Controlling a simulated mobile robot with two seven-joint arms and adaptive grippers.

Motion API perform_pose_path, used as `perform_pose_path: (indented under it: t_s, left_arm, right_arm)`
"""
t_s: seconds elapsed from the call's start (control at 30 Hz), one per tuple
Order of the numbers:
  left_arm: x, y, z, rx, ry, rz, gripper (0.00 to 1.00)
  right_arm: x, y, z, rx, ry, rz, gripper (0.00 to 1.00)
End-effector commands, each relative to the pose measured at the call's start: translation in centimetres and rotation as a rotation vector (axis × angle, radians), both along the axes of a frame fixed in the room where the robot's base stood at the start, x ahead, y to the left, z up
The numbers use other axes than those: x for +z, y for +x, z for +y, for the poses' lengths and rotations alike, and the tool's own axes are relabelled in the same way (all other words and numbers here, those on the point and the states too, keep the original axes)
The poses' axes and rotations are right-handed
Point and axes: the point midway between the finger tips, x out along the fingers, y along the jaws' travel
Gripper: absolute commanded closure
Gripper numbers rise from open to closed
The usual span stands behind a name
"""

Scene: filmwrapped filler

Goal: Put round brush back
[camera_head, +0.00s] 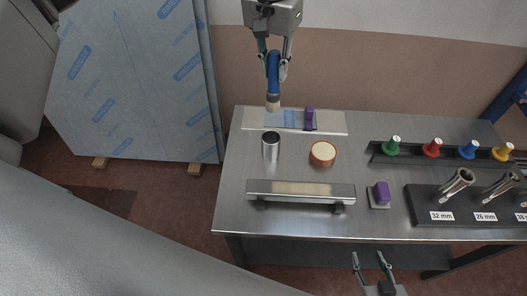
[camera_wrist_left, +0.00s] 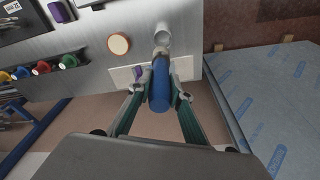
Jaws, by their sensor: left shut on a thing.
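The round brush (camera_head: 273,68) has a blue handle and a pale tip. It hangs nearly upright with its tip down. My left gripper (camera_head: 274,61) is shut on its handle, above the back edge of the metal table. The brush also shows in the left wrist view (camera_wrist_left: 160,90), between the fingers (camera_wrist_left: 162,76). An open metal cup (camera_head: 271,148) stands on the table in front of the brush, with its mouth up. In the head view the brush is apart from the cup. My right gripper (camera_head: 370,262) is open and empty at the table's front.
A pale plate (camera_head: 333,122) with a purple-handled tool (camera_head: 309,118) lies at the back. A round wooden-rimmed disc (camera_head: 323,153) sits right of the cup. A long metal bar (camera_head: 300,190) and a purple block (camera_head: 380,193) are in front. Racks (camera_head: 430,215) fill the right side.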

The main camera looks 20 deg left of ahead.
Motion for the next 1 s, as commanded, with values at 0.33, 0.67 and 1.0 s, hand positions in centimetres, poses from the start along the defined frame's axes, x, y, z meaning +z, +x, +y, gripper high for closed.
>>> perform_pose_path:
  t_s: [0.33,0.67,1.0]
  left_arm:
    - [-5.3,0.0,0.1,-0.004,0.004,0.003,1.00]
    - [-13.1,0.0,0.0,-0.002,0.003,0.002,1.00]
    - [-16.4,0.2,0.0,-0.003,0.003,-0.003,1.00]
  right_arm:
    - [-0.3,0.0,0.0,0.000,-0.001,0.001,0.60]
    - [-0.5,-0.1,-0.1,0.000,-0.002,0.003,0.60]
    - [-0.6,-0.2,-0.1,0.001,-0.002,0.005,0.60]
